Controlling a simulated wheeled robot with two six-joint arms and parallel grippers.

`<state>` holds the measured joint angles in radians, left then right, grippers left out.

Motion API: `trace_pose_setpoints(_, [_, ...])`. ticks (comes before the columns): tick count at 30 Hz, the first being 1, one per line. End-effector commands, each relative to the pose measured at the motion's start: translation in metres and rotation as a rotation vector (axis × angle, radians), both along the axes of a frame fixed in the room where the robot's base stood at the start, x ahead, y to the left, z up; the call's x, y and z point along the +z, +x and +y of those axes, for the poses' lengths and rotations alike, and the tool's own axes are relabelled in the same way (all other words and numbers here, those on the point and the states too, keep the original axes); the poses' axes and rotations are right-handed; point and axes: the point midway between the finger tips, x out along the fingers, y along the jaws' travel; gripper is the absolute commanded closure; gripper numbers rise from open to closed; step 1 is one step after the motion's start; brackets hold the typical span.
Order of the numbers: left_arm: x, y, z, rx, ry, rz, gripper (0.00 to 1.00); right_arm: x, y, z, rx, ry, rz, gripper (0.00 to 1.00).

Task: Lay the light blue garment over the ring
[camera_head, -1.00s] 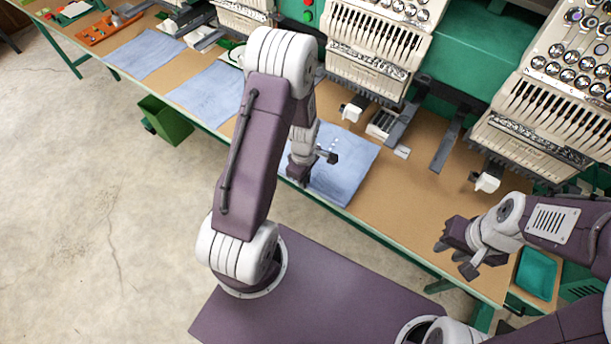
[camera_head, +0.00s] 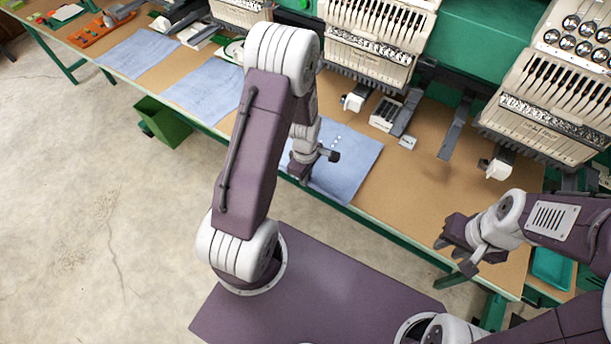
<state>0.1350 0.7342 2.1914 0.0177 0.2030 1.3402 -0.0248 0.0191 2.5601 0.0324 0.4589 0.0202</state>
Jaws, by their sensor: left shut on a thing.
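A light blue garment (camera_head: 350,165) lies mostly flat on the table, close to the front edge, with small white dots near its upper part. My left gripper (camera_head: 302,175) is low at its left side, shut on the garment; the arm hides part of the cloth and the grip itself. A green and white ring (camera_head: 234,50) lies on the table by a machine further left, partly hidden behind my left arm. My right gripper (camera_head: 456,250) is open and empty, over the table's front edge at right.
Two more light blue cloths, one in the middle (camera_head: 203,88) and one further left (camera_head: 139,52), lie flat. Embroidery machines (camera_head: 375,40) line the back. A green bin (camera_head: 163,123) stands on the floor. Bare table lies right of the near garment.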

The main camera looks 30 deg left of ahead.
Motion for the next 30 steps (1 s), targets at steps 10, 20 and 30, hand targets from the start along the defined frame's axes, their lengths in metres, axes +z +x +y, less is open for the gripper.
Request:
trace_pose_setpoints(10, [-0.0078, 0.0005, 0.0002, 0.0, 0.0, -0.002, 1.0, -0.0049, 0.0001, 0.0, 0.0, 0.0, 0.0, 0.7])
trace_pose_setpoints(20, [-0.0079, 0.0006, -0.0008, 0.0, 0.0, -0.002, 1.0, -0.0025, 0.0002, 0.0, 0.0, 0.0, 0.0, 0.7])
trace_pose_setpoints(30, [-0.0079, 0.0004, -0.0008, 0.0, 0.0, -0.001, 0.63, -0.0026, 0.0001, 0.0001, 0.0, 0.0, 0.0, 0.7])
